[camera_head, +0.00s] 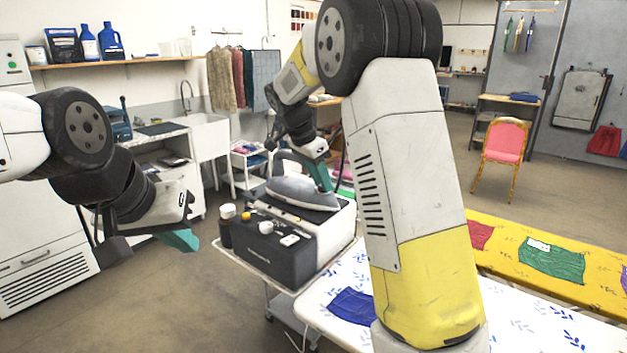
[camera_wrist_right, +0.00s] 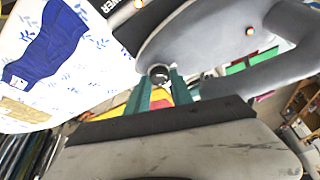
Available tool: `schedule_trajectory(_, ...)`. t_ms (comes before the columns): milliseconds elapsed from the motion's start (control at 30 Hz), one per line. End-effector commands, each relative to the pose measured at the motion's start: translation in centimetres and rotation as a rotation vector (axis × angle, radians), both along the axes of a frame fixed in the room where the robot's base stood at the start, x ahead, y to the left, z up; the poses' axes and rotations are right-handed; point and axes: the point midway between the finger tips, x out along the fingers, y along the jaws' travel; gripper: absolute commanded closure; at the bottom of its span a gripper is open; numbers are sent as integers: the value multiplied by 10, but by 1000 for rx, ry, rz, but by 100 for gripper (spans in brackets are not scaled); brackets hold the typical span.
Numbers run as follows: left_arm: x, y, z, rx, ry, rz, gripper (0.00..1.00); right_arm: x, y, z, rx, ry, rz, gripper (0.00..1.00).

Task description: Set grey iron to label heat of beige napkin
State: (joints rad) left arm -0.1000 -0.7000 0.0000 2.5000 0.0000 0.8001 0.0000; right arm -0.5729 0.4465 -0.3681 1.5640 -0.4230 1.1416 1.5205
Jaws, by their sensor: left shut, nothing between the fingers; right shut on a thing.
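The grey iron (camera_head: 300,192) rests on top of a black and white station (camera_head: 275,247) in the head view. Its grey body (camera_wrist_right: 195,40) fills the upper part of the right wrist view. My right gripper (camera_head: 321,178) is at the iron's right end. In the wrist view its teal fingers (camera_wrist_right: 163,88) are shut on a small dark round dial (camera_wrist_right: 158,74) on the iron; its setting is not readable. A beige cloth (camera_wrist_right: 24,110), likely the beige napkin, lies partly seen on the board; no label is readable. My left gripper (camera_head: 181,240) is shut and empty, away from the iron.
A white patterned ironing board (camera_head: 335,322) holds a blue cloth (camera_head: 354,306). Small bottles (camera_head: 228,222) and caps stand at the station's left. A yellow table (camera_head: 490,255) with a green cloth (camera_head: 551,260) is at right. My right arm hides part of the board.

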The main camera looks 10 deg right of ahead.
Motion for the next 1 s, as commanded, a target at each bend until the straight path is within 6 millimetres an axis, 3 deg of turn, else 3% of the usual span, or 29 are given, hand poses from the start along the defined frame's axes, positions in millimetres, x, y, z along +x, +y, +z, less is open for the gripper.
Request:
schedule_trajectory(33, 0, 0, 0, 0, 0, 0, 100, 0, 0, 0, 1, -2, 1, 100)
schedule_trajectory(67, 0, 0, 0, 0, 0, 0, 100, 0, 0, 0, 1, -2, 1, 69)
schedule_trajectory(167, 0, 0, 0, 0, 0, 0, 100, 0, 0, 0, 1, -1, 2, 51)
schedule_trajectory(467, 0, 0, 0, 0, 0, 0, 100, 0, 1, 3, 1, -1, 2, 51)
schedule_trajectory(800, 0, 0, 0, 0, 0, 0, 100, -8, 20, 51, 2, -4, 3, 51)
schedule_trajectory(1000, 0, 0, 0, 0, 0, 0, 100, -12, 26, 70, 1, -1, 2, 51)
